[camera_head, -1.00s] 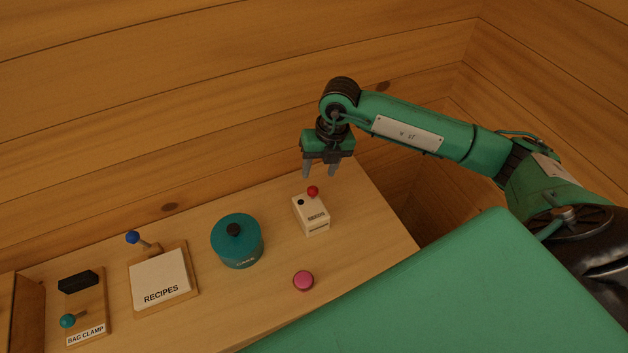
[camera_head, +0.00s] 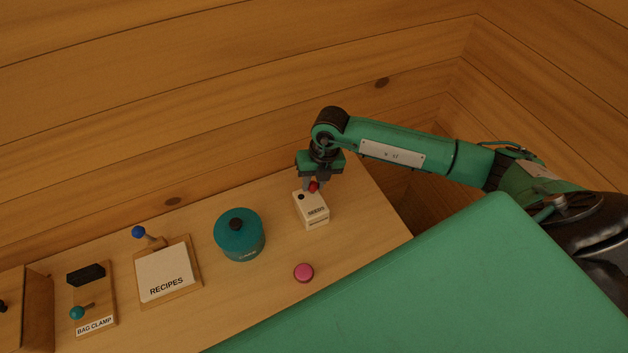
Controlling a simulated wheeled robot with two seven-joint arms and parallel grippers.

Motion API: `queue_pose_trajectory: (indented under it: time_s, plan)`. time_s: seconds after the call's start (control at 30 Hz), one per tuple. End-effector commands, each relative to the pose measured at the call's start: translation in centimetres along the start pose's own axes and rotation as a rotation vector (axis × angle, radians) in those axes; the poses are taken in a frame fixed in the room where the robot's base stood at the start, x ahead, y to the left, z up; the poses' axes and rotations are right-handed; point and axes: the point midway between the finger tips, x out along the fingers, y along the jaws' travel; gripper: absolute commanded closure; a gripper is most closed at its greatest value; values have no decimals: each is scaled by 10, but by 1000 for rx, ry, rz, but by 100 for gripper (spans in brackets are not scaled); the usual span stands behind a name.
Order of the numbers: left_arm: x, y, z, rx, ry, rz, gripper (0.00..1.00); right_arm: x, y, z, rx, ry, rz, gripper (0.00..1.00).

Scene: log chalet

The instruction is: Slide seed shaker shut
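The seed shaker (camera_head: 312,212) is a small cream box marked SEEDS, standing at the right end of the wooden counter. A red knob (camera_head: 313,187) sits at its back top edge, and a dark round spot shows on its top at the left. My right gripper (camera_head: 315,186) is directly over the shaker's back edge, pointing down, with its fingertips at the red knob. One finger is left of the knob; the other is largely hidden, so I cannot tell whether they touch or grip it. My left gripper is not in view.
A teal lidded pot (camera_head: 239,238) stands left of the shaker, and a pink disc (camera_head: 303,272) lies in front. A RECIPES board (camera_head: 166,274) and a BAG CLAMP board (camera_head: 94,300) are further left. The log wall rises behind the counter (camera_head: 268,300).

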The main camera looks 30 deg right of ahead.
Motion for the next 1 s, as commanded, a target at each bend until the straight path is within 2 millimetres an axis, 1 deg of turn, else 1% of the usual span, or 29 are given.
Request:
queue_pose_trajectory:
  time_s: [0.17,0.23,0.43,0.5,0.77,0.8,0.87,0.9,1.0]
  plan:
    - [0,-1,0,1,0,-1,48,0,0,0,0,0,0,100]
    - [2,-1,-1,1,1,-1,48,1,4,0,0,0,2,100]
    - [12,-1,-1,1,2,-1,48,8,31,-6,-4,-1,5,100]
    - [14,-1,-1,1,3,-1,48,8,37,-7,-2,-1,3,100]
    - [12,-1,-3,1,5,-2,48,7,39,-8,-2,1,5,100]
    - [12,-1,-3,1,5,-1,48,7,39,-8,-2,1,5,67]
    - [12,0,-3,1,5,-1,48,7,39,-8,-2,0,5,56]
    - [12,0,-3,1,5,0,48,7,38,-8,-2,0,4,52]
    - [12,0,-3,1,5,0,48,7,38,-8,-1,0,3,52]
